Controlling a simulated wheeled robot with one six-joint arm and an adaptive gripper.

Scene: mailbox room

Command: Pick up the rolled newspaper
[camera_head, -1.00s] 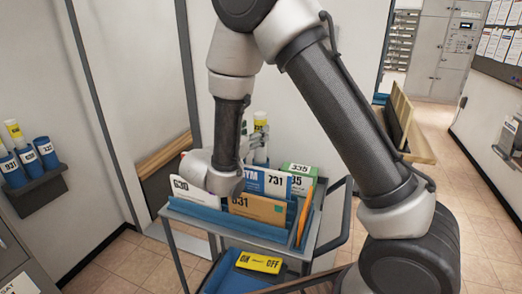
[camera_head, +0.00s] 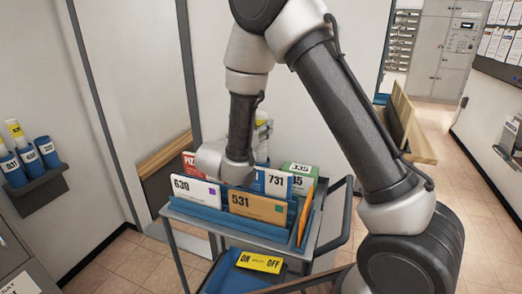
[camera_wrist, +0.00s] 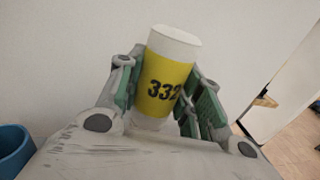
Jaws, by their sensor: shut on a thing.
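The rolled newspaper (camera_wrist: 168,78) is a white roll with a yellow band marked 332. In the wrist view it stands between the green-padded fingers of my gripper (camera_wrist: 165,100), which is shut on it. Its top sticks out past the fingertips and its lower end is hidden by the gripper. In the head view my gripper (camera_head: 262,128) is mostly behind my wrist, above the back of the mail cart, and the roll is hard to make out there.
The mail cart (camera_head: 330,228) carries upright envelopes, including an orange-brown one (camera_head: 258,206) and a white one (camera_head: 193,190). A yellow ON/OFF sign (camera_head: 259,263) lies on its lower shelf. Blue wall tubes (camera_head: 47,152) at the left hold another yellow-banded roll (camera_head: 14,129). A wooden bench (camera_head: 412,140) stands at the right.

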